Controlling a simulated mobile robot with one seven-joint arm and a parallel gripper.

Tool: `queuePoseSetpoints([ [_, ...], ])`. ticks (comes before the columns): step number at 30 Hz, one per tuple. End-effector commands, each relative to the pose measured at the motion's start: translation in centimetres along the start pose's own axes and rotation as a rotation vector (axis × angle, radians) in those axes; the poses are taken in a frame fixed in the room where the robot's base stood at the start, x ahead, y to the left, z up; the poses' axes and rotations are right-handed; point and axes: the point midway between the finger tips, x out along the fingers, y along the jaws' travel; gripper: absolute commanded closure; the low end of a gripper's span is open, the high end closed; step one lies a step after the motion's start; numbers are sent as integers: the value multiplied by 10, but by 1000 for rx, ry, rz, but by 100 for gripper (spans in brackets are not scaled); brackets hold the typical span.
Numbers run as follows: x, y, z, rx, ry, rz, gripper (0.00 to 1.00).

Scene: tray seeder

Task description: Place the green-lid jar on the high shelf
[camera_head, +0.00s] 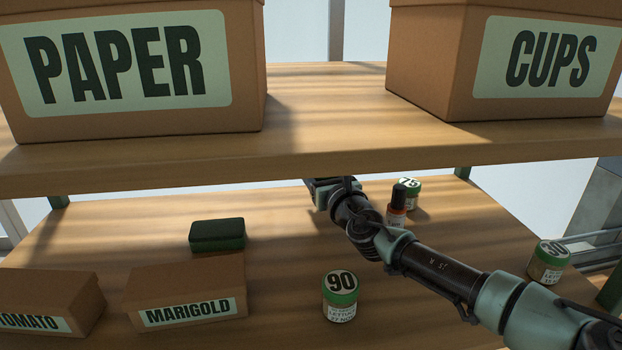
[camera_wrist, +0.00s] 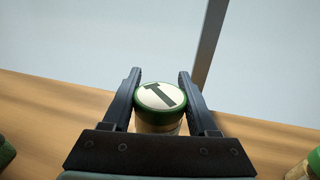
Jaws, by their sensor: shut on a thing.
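A jar with a green lid (camera_wrist: 158,98) sits between the two fingers of my gripper (camera_wrist: 160,76) in the wrist view. The gripper is shut on it, and a dark mark shows on the pale lid top. The jar's lower part is hidden by the gripper, so I cannot tell whether it touches the wood below. In the head view my arm reaches in under the high shelf (camera_head: 330,152), whose front edge hides my fingers and the held jar. Other green-lid jars stand on the lower board: one marked 90 (camera_head: 341,297), one marked 75 (camera_head: 410,192) and one at the right (camera_head: 548,262).
On the high shelf stand a PAPER box (camera_head: 130,70) and a CUPS box (camera_head: 505,60), with bare wood between them.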

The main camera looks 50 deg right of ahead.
Motion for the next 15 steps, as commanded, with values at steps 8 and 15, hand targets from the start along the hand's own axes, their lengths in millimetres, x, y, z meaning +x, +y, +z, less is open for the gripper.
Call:
queuePoseSetpoints([
  [8, -11, -6, -24, 0, 0, -8, 99],
  [15, -11, -6, -24, 1, 2, -7, 16],
])
